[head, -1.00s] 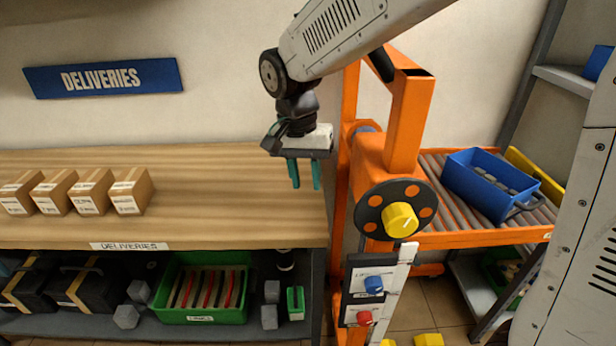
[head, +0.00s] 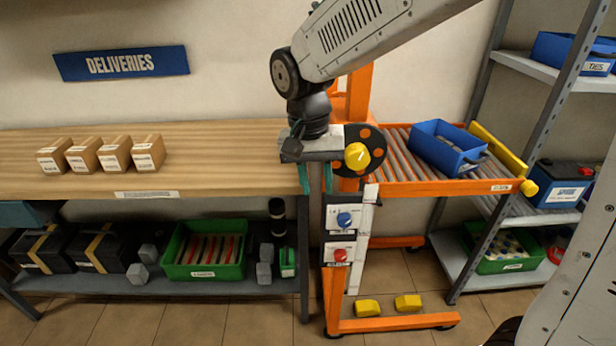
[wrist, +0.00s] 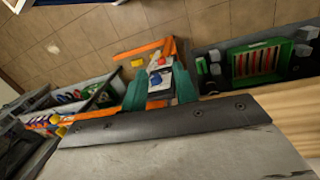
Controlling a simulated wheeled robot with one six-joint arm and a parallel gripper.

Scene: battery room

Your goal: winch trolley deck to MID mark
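The orange trolley (head: 345,325) stands right of the bench. Its roller deck (head: 395,160) carries a blue bin and sits near bench-top height. On its post is a black winch wheel (head: 374,135) with orange spots and a yellow knob (head: 357,156). Below are a blue knob (head: 344,219), a red knob (head: 340,255) and a pale upright strip (head: 362,240); a MID mark is not readable. My gripper (head: 316,188) is open and empty, just left of the wheel in the picture. In the wrist view its teal fingers (wrist: 161,92) are apart, with the knob panel (wrist: 160,78) beyond.
The wooden bench (head: 230,150) with several cartons lies left; a green crate (head: 205,272) is beneath it. The blue bin (head: 447,148) rests on the rollers. A grey shelf rack (head: 570,85) stands right. Yellow blocks (head: 408,302) lie by the trolley's foot.

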